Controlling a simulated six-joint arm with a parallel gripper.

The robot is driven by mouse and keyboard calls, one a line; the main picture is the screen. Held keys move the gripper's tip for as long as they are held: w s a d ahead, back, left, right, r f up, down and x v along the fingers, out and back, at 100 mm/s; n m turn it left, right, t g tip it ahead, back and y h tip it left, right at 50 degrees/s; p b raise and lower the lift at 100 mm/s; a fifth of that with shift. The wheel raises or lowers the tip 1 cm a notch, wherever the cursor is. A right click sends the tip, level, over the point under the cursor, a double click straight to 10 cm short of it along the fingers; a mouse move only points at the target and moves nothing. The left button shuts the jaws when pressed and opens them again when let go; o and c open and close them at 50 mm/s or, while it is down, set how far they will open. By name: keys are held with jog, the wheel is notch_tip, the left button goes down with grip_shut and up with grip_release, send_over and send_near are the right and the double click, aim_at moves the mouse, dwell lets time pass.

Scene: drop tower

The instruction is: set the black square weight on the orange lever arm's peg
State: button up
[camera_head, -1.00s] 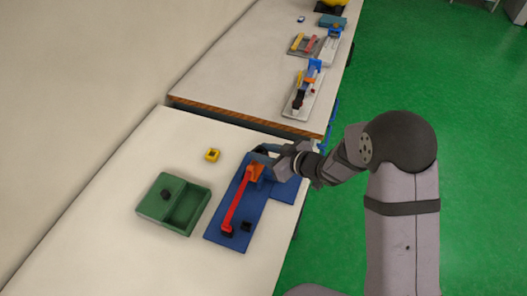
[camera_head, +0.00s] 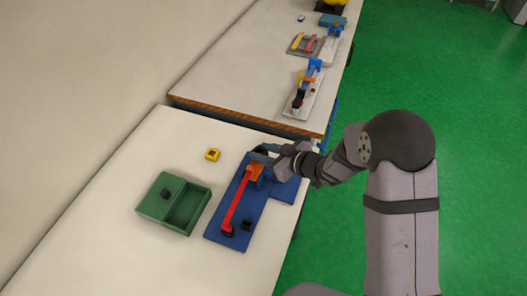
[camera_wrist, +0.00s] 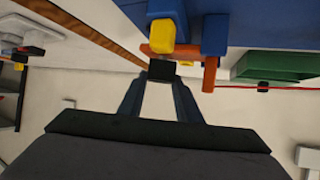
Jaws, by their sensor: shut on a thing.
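My gripper (camera_wrist: 160,84) is shut on the black square weight (camera_wrist: 162,70), which shows between the fingertips in the wrist view. The orange lever arm (camera_wrist: 209,74) runs just beyond the weight, with a yellow part (camera_wrist: 162,34) in front of it. I cannot tell whether weight and arm touch, and I cannot make out the peg. In the head view my gripper (camera_head: 264,152) is at the far end of the blue base (camera_head: 222,229), beside the orange part (camera_head: 254,171). The weight is hidden there.
A red bar (camera_head: 236,202) runs along the blue base, with a small black block (camera_head: 247,225) near its front end. A green box (camera_head: 182,226) stands to the left. A yellow block (camera_head: 212,155) lies behind it. A second table (camera_head: 230,75) holds other devices.

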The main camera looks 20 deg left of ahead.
jog(key=shift+f+b, duration=0.3)
jog(key=shift+f, duration=0.15)
jog(key=o, duration=1)
jog(key=shift+d, duration=0.1)
jog(key=shift+p+v, duration=0.85)
jog(key=shift+v, duration=0.5)
jog(key=shift+p+v, duration=2.2)
jog(key=shift+v, duration=1.9)
jog(key=shift+f, duration=0.1)
